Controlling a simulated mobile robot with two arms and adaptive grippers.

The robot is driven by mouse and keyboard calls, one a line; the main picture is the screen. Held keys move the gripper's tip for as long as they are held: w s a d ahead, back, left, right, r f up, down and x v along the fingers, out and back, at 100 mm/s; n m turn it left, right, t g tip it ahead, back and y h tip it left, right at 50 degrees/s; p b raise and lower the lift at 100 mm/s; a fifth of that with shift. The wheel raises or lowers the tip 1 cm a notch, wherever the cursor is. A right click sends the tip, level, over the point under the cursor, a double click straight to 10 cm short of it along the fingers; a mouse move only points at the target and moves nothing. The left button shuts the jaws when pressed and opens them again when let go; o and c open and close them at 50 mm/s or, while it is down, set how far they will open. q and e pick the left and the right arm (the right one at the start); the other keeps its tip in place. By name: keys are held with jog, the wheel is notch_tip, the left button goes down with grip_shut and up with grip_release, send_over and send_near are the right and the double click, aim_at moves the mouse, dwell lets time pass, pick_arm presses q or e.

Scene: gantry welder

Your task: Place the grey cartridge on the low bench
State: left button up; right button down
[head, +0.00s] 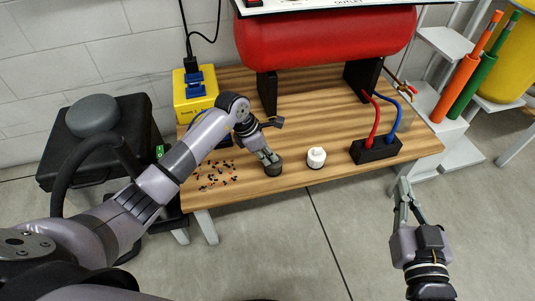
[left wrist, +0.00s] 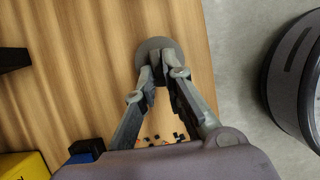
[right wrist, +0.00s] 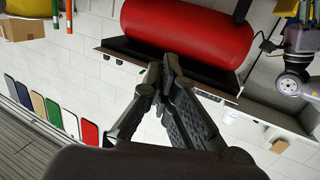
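The grey cartridge (head: 273,169) is a short dark grey cylinder at the low bench's (head: 330,104) front edge, left of the middle. It looks to stand upright on the wood; any small gap beneath it cannot be told. My left gripper (head: 271,159) is above it with its fingers closed on its top. In the left wrist view the cartridge (left wrist: 154,46) shows as a grey disc under the fingertips (left wrist: 160,76), which hide part of it. My right gripper (head: 403,188) is empty and shut, right of the bench; its fingertips (right wrist: 164,68) meet in the right wrist view.
A white cylinder (head: 316,158) stands right of the cartridge. A black block with red and blue cables (head: 376,150) is further right. Small loose parts (head: 214,176) lie to the left. A yellow box (head: 195,95) and a red tank (head: 325,42) are behind.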

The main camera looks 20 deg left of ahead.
pick_arm(q)
jog(key=o, duration=0.5)
jog(key=shift+c, duration=0.2)
jog(key=shift+r, duration=0.1)
